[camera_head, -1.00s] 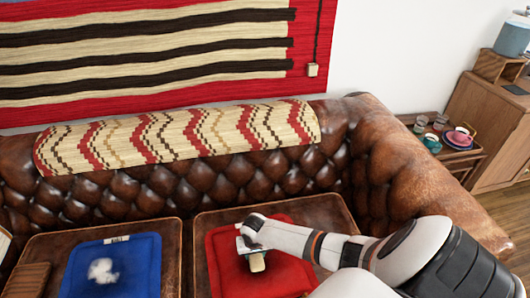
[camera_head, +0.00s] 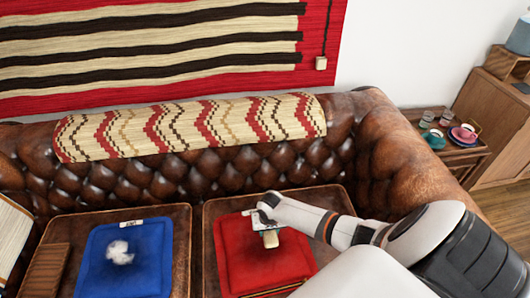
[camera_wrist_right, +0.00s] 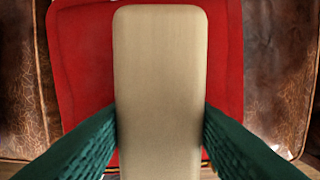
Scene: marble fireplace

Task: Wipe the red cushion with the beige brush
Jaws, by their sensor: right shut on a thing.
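The red cushion (camera_head: 235,262) lies flat on the right seat of the brown sofa. My right gripper (camera_head: 269,222) is over its back part and is shut on the beige brush (camera_head: 271,239). In the right wrist view, the brush (camera_wrist_right: 160,70) is a long pale block between the two green fingers of the gripper (camera_wrist_right: 160,115), with the red cushion (camera_wrist_right: 80,60) behind it. I cannot tell whether the brush touches the cushion. The arm and brush hide part of the cushion. My left gripper is not in view.
A blue cushion (camera_head: 92,270) with a white patch (camera_head: 119,252) lies on the left seat, beside a brown slatted piece (camera_head: 45,271). The sofa's back (camera_head: 215,170) and right arm (camera_head: 400,165) rise around the seats. A side table with cups (camera_head: 455,155) stands beyond.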

